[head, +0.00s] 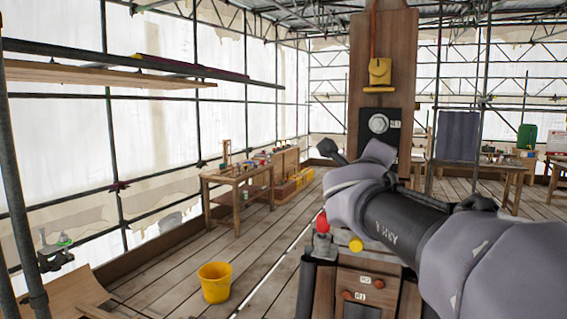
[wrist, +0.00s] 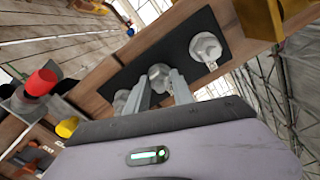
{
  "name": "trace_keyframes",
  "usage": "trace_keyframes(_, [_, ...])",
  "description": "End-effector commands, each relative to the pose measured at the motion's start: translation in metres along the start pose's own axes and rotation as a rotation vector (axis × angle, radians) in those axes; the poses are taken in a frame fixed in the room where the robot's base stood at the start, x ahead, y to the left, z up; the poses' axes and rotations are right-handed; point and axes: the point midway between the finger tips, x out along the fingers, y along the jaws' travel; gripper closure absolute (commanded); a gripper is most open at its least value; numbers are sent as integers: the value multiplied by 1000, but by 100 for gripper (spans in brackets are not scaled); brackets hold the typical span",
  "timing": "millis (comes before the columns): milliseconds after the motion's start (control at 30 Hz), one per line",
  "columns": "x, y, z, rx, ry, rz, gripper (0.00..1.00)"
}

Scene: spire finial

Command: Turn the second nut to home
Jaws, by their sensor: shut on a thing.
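A dark plate (wrist: 178,57) on the wooden post (wrist: 110,83) carries a row of three pale metal nuts in the wrist view. My gripper (wrist: 160,84) has its two fingers on either side of the middle nut (wrist: 159,72) and is shut on it. One outer nut (wrist: 205,47) has a small white tag beside it. The other outer nut (wrist: 120,98) is partly hidden behind a finger. In the head view, one nut (head: 379,123) shows on the plate above my arm. My arm hides the lower plate and my fingertips there.
A yellow box (head: 379,72) hangs on the post above the plate. A red knob (head: 322,222) and a yellow one (head: 355,244) stand low in front. A yellow bucket (head: 215,281) stands on the floor, left. A workbench (head: 238,184) stands farther back. Floor between them is clear.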

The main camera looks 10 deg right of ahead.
Motion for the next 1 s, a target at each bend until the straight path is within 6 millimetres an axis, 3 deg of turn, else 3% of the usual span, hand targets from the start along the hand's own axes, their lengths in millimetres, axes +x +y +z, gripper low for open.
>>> trace_keyframes(433, [0,0,0,8,0,0,100])
trace_keyframes(467, [0,0,0,8,0,0,68])
trace_keyframes(567, [0,0,0,8,0,0,50])
trace_keyframes(867, [-1,0,0,7,0,0,50])
trace_keyframes(1000, [-19,-1,2,7,-3,-1,50])
